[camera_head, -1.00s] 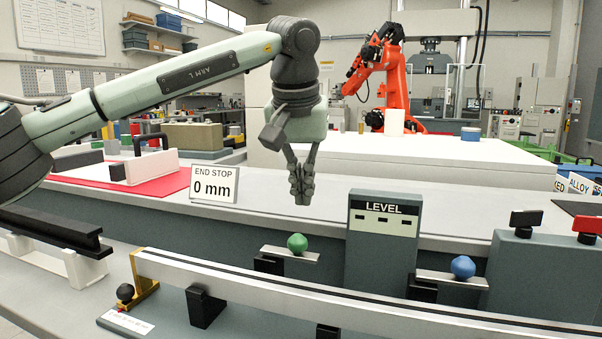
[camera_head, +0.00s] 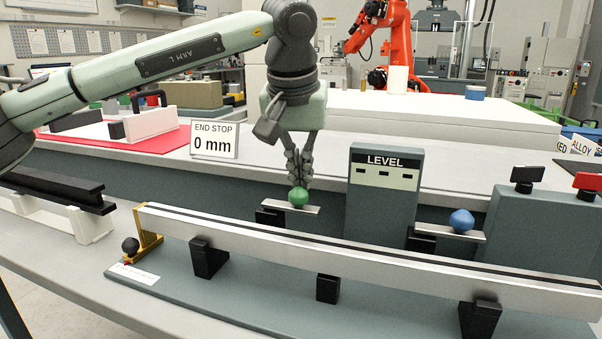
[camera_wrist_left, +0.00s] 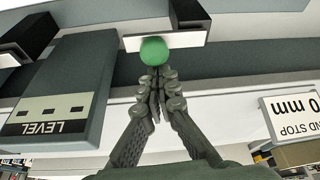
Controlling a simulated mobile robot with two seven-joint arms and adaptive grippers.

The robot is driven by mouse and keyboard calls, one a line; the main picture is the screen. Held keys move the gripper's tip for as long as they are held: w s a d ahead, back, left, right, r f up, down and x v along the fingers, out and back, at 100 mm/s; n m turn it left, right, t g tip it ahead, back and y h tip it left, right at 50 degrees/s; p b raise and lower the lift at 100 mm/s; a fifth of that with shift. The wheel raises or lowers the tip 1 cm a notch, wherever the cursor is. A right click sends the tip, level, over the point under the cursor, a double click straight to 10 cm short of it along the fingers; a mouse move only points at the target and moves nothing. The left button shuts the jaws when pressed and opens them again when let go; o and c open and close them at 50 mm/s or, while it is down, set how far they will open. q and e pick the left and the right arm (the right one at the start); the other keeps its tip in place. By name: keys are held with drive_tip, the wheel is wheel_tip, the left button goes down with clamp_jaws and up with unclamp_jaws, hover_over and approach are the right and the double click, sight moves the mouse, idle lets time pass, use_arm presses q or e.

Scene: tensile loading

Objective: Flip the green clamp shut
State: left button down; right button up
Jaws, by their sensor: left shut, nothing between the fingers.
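The green clamp has a round green knob (camera_head: 298,197) on a flat metal lever (camera_head: 291,207), above a black block (camera_head: 270,216) behind the long rail. My left gripper (camera_head: 299,184) is shut and empty, pointing down with its fingertips right at the knob. In the left wrist view the knob (camera_wrist_left: 153,51) lies just beyond the closed fingertips (camera_wrist_left: 157,76). Whether they touch it I cannot tell. The lever lies about level and sticks out away from the rail. My right gripper is not in view.
A blue-knobbed clamp (camera_head: 461,221) and a grey LEVEL box (camera_head: 384,195) stand to the right. The long rail (camera_head: 350,256) runs in front on black supports. An END STOP 0 mm sign (camera_head: 214,140) stands at the left.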

use_arm(q)
drive_tip(key=shift+s+m, duration=0.2)
drive_tip(key=shift+m, duration=0.3)
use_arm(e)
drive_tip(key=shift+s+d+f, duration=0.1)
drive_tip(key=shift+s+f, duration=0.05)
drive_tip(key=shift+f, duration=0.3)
